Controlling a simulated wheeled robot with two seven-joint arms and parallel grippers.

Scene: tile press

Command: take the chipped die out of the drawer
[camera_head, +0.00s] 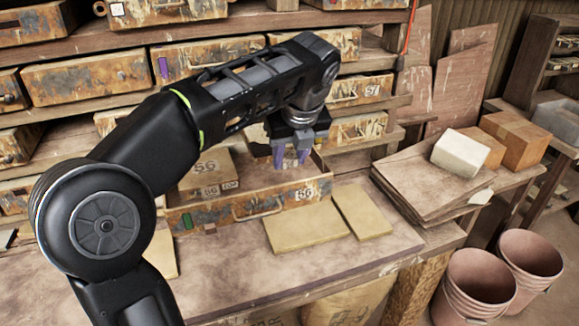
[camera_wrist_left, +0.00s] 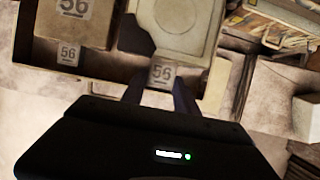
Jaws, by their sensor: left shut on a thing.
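The open drawer (camera_head: 238,210), rusty and labelled 56, stands out from the shelf over the bench. My left gripper (camera_head: 291,160) reaches down at its right part, fingers pointing down. In the left wrist view its fingers are shut on the near edge of a pale block with a round raised face (camera_wrist_left: 180,22). This block has a dark notch at one corner and looks like the chipped die. A second block marked 56 (camera_head: 207,170) sits in the left part of the drawer; it also shows in the left wrist view (camera_wrist_left: 72,22). My right gripper is out of view.
Flat tan slabs (camera_head: 305,230) lie on the bench in front of the drawer. Shut drawers (camera_head: 88,75) fill the shelves behind. At right are a board stack (camera_head: 425,190) with a pale block (camera_head: 460,153), and pink buckets (camera_head: 478,285). The front bench is mostly clear.

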